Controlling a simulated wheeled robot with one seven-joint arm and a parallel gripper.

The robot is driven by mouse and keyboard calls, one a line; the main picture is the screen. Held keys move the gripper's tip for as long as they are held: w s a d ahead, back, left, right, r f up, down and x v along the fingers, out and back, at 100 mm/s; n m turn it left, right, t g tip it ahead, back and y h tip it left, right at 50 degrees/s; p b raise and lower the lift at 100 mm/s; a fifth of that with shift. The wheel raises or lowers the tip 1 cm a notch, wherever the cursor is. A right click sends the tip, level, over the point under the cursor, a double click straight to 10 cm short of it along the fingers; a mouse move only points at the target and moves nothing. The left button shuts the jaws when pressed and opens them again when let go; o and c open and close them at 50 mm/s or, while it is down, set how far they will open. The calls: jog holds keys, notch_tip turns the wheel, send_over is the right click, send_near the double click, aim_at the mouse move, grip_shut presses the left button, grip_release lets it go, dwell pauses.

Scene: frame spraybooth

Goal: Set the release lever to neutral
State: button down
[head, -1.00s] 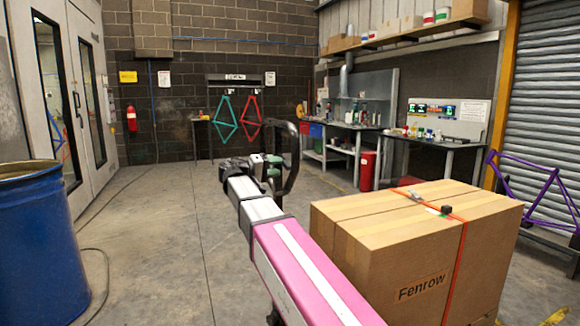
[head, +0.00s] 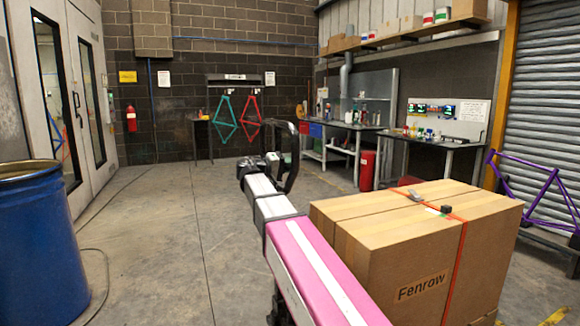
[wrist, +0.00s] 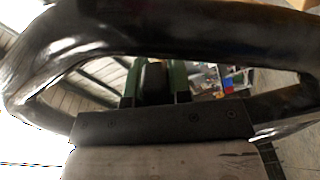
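I cannot make out a release lever for certain. On top of the large cardboard box marked Fenrow (head: 395,270), a small grey metal piece (head: 415,196) and a small black block (head: 446,209) sit at the orange strap (head: 459,265). Either could be part of a strap fastening; its setting is too small to read. My gripper is at the far end of my outstretched arm, mostly hidden in the head view, in free air left of and beyond the box. In the wrist view, its green fingers (wrist: 155,85) stand apart with something dark between them, partly behind a black loop.
A blue drum (head: 42,250) stands at the left, with a hose on the floor beside it. A purple bike frame (head: 535,185) is at the right. Workbenches (head: 345,128) line the back right. The middle floor is open.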

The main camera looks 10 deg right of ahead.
jog(key=shift+s+r+n, duration=0.1)
jog(key=shift+r+n, duration=0.5)
jog(key=shift+n, duration=0.4)
jog(key=shift+s+r+n, duration=0.1)
jog(key=shift+r+n, duration=0.45)
jog(key=shift+n, duration=0.45)
jog(key=c, duration=1)
grip_release()
jog(key=shift+c, duration=0.2)
jog(key=v, duration=1)
jog(key=shift+a, duration=0.35)
jog(key=shift+s, duration=0.1)
